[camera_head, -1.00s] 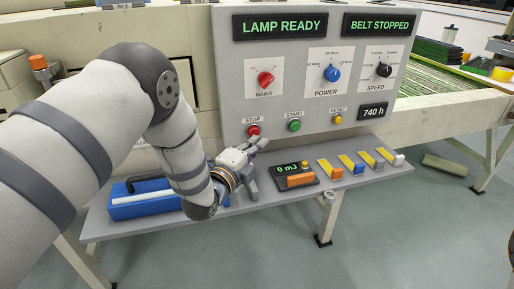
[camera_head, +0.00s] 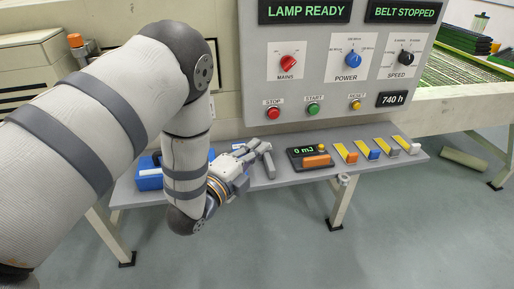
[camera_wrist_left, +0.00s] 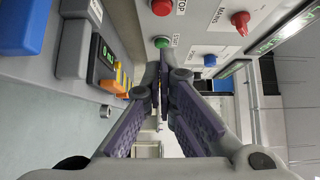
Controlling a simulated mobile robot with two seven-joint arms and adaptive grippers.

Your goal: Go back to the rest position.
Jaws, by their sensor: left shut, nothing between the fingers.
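My left gripper (camera_head: 264,159) is shut and empty. It hovers by the grey shelf (camera_head: 291,180) below the control panel, left of the energy meter (camera_head: 311,157) reading 0 mJ. In the left wrist view its purple-grey fingers (camera_wrist_left: 158,78) meet near the green START button (camera_wrist_left: 162,43), with nothing between them. In the head view the START button (camera_head: 313,109) and the red STOP button (camera_head: 273,113) sit above the gripper, apart from it. My right gripper is in neither view.
The panel (camera_head: 316,85) shows LAMP READY and BELT STOPPED. Several yellow-topped pieces with coloured ends (camera_head: 347,153) lie on the shelf's right. A blue item (camera_head: 148,174) at its left end is partly hidden by my arm. The floor (camera_head: 400,240) in front is clear.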

